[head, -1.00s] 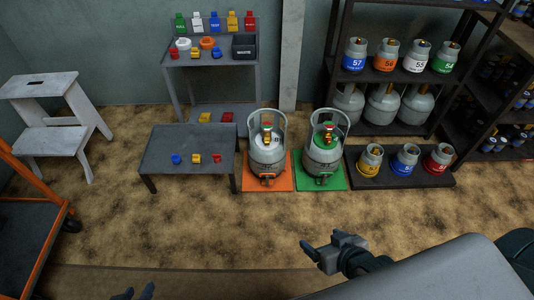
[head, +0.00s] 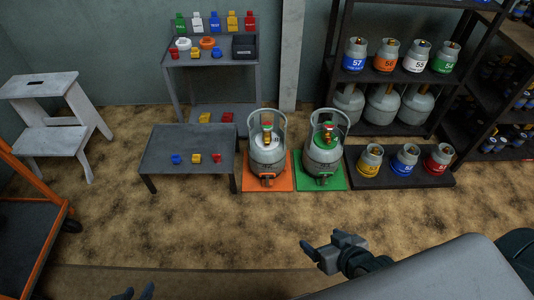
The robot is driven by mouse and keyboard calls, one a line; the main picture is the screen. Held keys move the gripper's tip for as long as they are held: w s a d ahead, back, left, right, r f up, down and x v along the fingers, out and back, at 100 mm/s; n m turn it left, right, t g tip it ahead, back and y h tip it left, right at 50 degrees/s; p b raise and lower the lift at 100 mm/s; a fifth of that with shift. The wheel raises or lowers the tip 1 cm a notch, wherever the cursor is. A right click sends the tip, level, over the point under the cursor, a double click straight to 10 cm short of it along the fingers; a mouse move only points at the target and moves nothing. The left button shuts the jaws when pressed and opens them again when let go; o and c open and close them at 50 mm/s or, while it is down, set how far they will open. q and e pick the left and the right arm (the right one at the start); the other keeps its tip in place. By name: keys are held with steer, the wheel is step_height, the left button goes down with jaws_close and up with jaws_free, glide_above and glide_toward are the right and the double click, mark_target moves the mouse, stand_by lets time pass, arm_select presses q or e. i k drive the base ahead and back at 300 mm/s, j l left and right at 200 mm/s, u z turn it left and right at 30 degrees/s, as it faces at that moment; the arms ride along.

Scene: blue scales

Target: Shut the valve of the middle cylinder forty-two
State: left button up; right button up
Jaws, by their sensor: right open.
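No number that I can read clearly as forty-two shows. A large grey cylinder (head: 267,158) with a collar and a red-topped brass valve stands upright on an orange scale (head: 282,186). A similar cylinder (head: 322,160) with a green-topped valve stands on a green scale (head: 334,184). On a low dark platform (head: 386,180) stand three small cylinders: yellow (head: 370,161), blue in the middle (head: 405,159) and red (head: 438,159); their numbers are too small to read surely. My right gripper (head: 309,250) is open and empty, in front of the scales. Only the tips of my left gripper (head: 134,293) show at the bottom edge.
A low grey table (head: 188,140) holds blue, yellow and red small parts. Behind it stands a bench (head: 225,75) with tags and a dark bin. A rack (head: 385,75) holds more cylinders. A white step stool (head: 50,120) and an orange-framed cart (head: 35,240) are left. The front floor is clear.

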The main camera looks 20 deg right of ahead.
mark_target(266, 126)
steer(key=i+z, duration=0.2)
steer(key=z, duration=0.8)
steer(key=i+j+z, duration=0.25)
steer(key=i+j, duration=0.15)
steer(key=j, duration=0.15)
steer(key=i+j+z, duration=0.15)
steer(key=j, duration=0.2)
steer(key=i+j+z, duration=0.15)
steer(key=j, duration=0.15)
steer(key=i+j+z, duration=0.1)
steer(key=j, duration=0.25)
steer(key=i, duration=0.05)
